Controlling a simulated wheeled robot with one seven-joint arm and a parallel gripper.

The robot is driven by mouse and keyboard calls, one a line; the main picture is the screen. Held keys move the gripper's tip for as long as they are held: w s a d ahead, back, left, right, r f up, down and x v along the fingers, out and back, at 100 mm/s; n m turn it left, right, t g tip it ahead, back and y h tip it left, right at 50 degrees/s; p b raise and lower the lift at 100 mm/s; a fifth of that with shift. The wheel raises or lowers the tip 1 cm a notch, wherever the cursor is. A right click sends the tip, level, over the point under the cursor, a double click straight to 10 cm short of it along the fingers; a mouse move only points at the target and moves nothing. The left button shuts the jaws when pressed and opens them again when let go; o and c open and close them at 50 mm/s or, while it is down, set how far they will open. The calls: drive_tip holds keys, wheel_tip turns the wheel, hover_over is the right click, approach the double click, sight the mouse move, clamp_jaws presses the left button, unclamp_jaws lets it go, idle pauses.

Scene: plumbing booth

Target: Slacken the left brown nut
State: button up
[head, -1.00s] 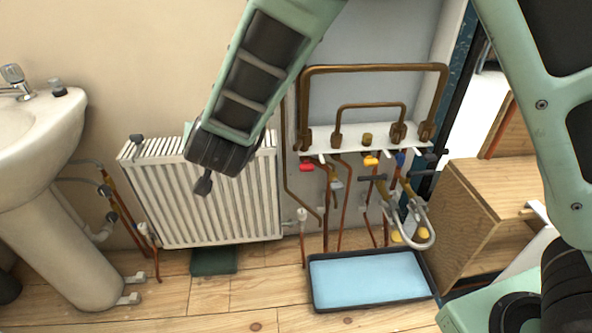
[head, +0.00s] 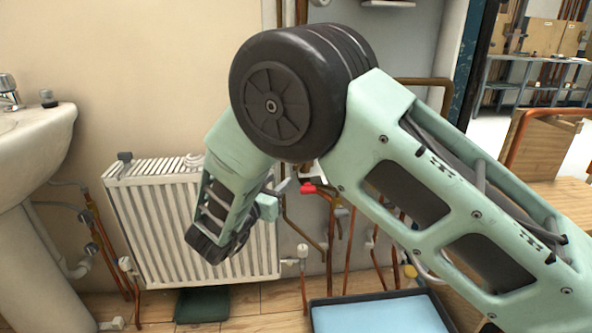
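The left brown nut is hidden behind my arm, as is most of the white shelf that bears the pipes. A short stretch of the large brown pipe (head: 430,82) shows above my forearm at the right. A red valve handle (head: 308,188) shows at the left end of the pipework, just right of my arm's end. My gripper (head: 272,200) is in front of the radiator's right side, left of the red handle. It is seen partly from behind, and its fingers are too small and covered to read. I see nothing held in it.
A white radiator (head: 150,225) stands on the wall behind my wrist. A white basin (head: 35,150) is at the left. A wooden bench (head: 560,150) is at the right.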

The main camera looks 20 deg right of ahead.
drive_tip(key=b+x, duration=0.2)
drive_tip(key=x, duration=0.8)
drive_tip(key=shift+w+d, duration=0.25)
drive_tip(key=shift+w, duration=0.05)
clamp_jaws()
